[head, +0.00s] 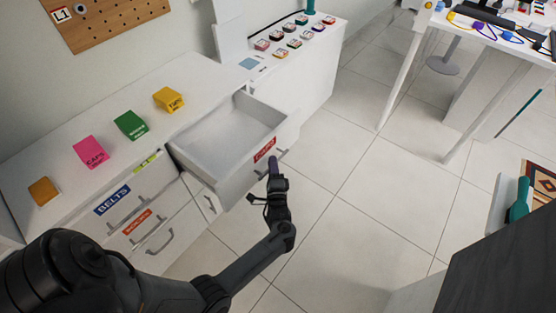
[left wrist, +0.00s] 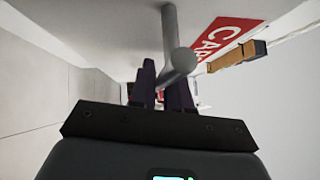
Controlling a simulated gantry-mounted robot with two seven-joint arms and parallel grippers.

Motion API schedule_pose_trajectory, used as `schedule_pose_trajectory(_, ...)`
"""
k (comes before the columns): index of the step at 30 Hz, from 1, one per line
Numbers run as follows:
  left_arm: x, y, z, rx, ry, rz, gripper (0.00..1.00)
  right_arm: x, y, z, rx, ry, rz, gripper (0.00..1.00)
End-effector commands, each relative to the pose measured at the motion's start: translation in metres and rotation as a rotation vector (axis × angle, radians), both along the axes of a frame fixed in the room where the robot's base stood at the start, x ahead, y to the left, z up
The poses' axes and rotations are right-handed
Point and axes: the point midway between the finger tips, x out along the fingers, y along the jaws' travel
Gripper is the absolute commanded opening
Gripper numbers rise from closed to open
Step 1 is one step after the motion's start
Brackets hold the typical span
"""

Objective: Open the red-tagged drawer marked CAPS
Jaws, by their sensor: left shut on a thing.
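The CAPS drawer (head: 235,172) is pulled out from the white unit, and its inside looks empty. Its red tag (head: 264,150) is on the front panel; in the left wrist view the red tag (left wrist: 226,38) reads CAPS. My left gripper (head: 273,163) is at the front of this drawer, shut on its grey handle (left wrist: 170,30). In the left wrist view the dark fingers stand on both sides of the bar and partly hide it. My right gripper is in neither view.
Below and left are closed drawers with a blue BELTS label (head: 112,200) and an orange label (head: 137,222). Yellow, green, pink (head: 90,152) and orange blocks stand on the white top. The tiled floor (head: 345,200) right of the drawer is clear. A white table (head: 490,40) stands at upper right.

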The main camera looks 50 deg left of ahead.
Motion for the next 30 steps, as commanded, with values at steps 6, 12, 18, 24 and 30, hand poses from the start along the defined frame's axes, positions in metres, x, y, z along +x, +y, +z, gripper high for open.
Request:
schedule_pose_trajectory(6,-0.0009,0.0007,-0.0001,-0.001,0.000,0.004,0.00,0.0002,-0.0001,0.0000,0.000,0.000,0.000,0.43)
schedule_pose_trajectory(12,-0.0011,0.0010,-0.0003,0.000,0.001,0.004,0.28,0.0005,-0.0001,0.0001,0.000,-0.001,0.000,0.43)
schedule_pose_trajectory(18,-0.0010,0.0009,-0.0004,0.000,0.001,0.004,0.36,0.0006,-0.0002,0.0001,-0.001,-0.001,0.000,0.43)
schedule_pose_trajectory(24,-0.0012,0.0003,-0.0007,-0.001,0.001,0.003,0.36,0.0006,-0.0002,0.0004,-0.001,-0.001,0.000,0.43)
schedule_pose_trajectory(30,-0.0045,-0.0034,-0.0022,-0.001,0.002,0.005,0.36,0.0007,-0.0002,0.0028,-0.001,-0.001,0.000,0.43)
